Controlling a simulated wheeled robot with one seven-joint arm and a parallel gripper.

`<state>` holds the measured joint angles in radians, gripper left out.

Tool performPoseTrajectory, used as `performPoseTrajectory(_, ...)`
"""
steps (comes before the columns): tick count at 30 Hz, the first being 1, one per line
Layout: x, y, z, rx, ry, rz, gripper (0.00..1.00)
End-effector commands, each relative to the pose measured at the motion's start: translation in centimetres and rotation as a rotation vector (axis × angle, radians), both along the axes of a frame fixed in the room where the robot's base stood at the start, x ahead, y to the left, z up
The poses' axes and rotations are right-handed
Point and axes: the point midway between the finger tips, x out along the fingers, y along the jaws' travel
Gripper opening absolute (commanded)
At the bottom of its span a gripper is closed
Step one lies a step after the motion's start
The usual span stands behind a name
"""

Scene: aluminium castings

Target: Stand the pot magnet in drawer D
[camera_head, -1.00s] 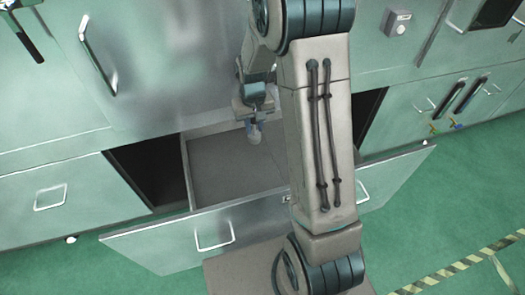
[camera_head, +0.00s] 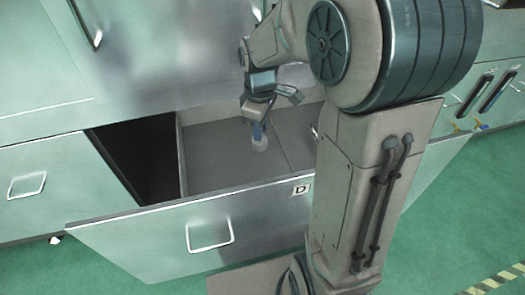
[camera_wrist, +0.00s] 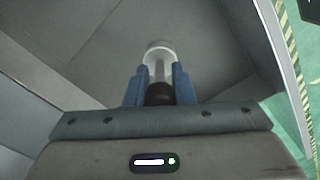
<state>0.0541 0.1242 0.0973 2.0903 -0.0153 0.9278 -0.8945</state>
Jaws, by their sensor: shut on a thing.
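The pot magnet (camera_head: 259,144) shows as a small pale round piece under my gripper (camera_head: 258,129) in the head view. In the wrist view the magnet (camera_wrist: 159,52) has a pale, glassy-looking round end and a dark part between the blue fingers. My gripper (camera_wrist: 158,78) is shut on it, with the pale end pointing away from the wrist. Drawer D (camera_head: 265,207) is pulled open, with a "D" label on its front. The gripper and magnet are over the drawer's grey interior. I cannot tell whether the magnet touches the drawer floor.
A thin line or low divider (camera_head: 277,148) crosses the drawer interior right of the magnet. A dark opening (camera_head: 145,160) lies left of the drawer. The drawer floor left of the magnet is bare. My arm hides part of the drawer's right side.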

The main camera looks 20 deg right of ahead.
Motion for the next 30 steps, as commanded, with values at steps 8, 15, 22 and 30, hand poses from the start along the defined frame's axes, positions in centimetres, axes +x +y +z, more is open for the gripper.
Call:
performPoseTrajectory(8,3.6,4.8,-3.8,0.000,0.002,0.007,0.00)
performPoseTrajectory(15,6.2,8.2,-6.2,0.000,0.000,0.003,0.00)
performPoseTrajectory(22,6.8,8.9,-7.4,0.000,0.000,0.001,0.00)
performPoseTrajectory(30,6.7,8.9,-10.7,0.001,-0.001,0.001,0.00)
